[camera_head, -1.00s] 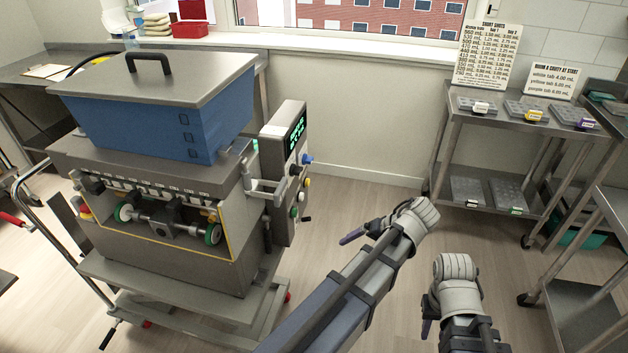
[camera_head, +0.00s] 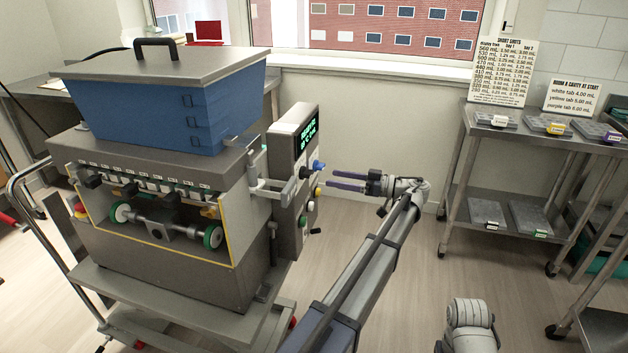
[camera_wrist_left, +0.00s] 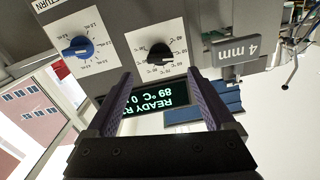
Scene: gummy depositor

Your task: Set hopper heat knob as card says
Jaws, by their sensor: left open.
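The depositor's control box (camera_head: 292,190) has a lit green display (camera_head: 307,135) and knobs on its side. In the left wrist view, turned upside down, a black knob (camera_wrist_left: 159,54) sits on a white dial plate marked in °C. A blue knob (camera_wrist_left: 78,47) on a mL dial is beside it; it also shows in the head view (camera_head: 318,165). My left gripper (camera_head: 329,179) is open and faces the panel. In the left wrist view its fingers (camera_wrist_left: 159,76) point at the black knob, with nothing between them. My right gripper is out of view.
A "4 mm" block (camera_wrist_left: 236,50) juts out beside the black knob. A short shots card (camera_head: 502,72) and a smaller card about tab amounts (camera_head: 572,97) stand above the shelf cart (camera_head: 490,140). The blue hopper (camera_head: 165,110) tops the machine.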

